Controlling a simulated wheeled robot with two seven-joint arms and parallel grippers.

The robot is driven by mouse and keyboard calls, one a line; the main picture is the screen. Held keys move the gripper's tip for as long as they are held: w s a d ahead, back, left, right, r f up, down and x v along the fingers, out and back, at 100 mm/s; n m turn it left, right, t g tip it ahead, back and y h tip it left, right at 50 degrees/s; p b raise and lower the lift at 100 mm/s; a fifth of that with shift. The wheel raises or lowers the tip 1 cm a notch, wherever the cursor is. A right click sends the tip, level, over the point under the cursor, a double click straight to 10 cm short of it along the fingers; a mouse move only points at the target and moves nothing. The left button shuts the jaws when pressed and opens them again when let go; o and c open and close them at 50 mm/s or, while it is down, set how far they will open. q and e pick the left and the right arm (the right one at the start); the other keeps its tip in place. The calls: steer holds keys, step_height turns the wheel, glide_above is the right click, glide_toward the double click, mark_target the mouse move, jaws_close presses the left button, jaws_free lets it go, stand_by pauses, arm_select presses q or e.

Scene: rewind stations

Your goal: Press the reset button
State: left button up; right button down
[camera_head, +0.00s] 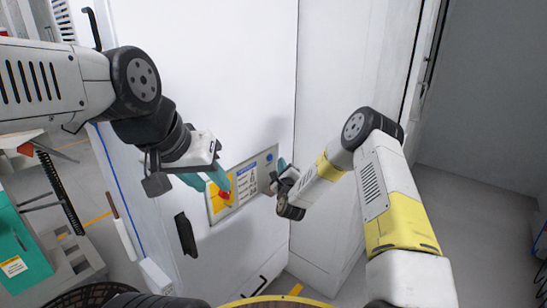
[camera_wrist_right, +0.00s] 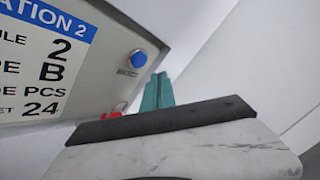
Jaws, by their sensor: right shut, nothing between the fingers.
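The control panel (camera_head: 243,172) is a grey plate with a blue-headed label on the white cabinet. A round blue button (camera_head: 268,156) sits at its upper right; in the right wrist view the blue button (camera_wrist_right: 138,58) has small print beneath it that I cannot read. My right gripper (camera_head: 282,164) is at the panel's right edge, close to the blue button. In the right wrist view its teal fingers (camera_wrist_right: 157,92) are together and empty, just below and right of the button, apart from it in the picture. My left gripper (camera_head: 212,178) is at the panel's left, by a red button (camera_head: 224,195); its finger gap is unclear.
The red button sits on a yellow backing. A black handle (camera_head: 186,234) is on the cabinet door below left of the panel. A teal machine (camera_head: 22,250) stands at the far left. Grey floor is open at the right.

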steer(key=shift+w+a, duration=0.55)
steer(key=shift+a, duration=0.2)
stand_by(1.6)
steer(key=shift+w+a, duration=0.2)
steer(key=shift+a, duration=0.1)
steer(key=shift+w+a, duration=0.25)
steer(key=shift+a, duration=0.1)
stand_by(0.6)
stand_by(0.3)
steer(key=shift+s+d, duration=0.5)
steer(key=shift+d, duration=0.15)
steer(key=shift+s+d, duration=0.75)
steer(key=shift+d, duration=0.25)
steer(key=shift+s+d, duration=0.7)
steer(key=shift+d, duration=0.3)
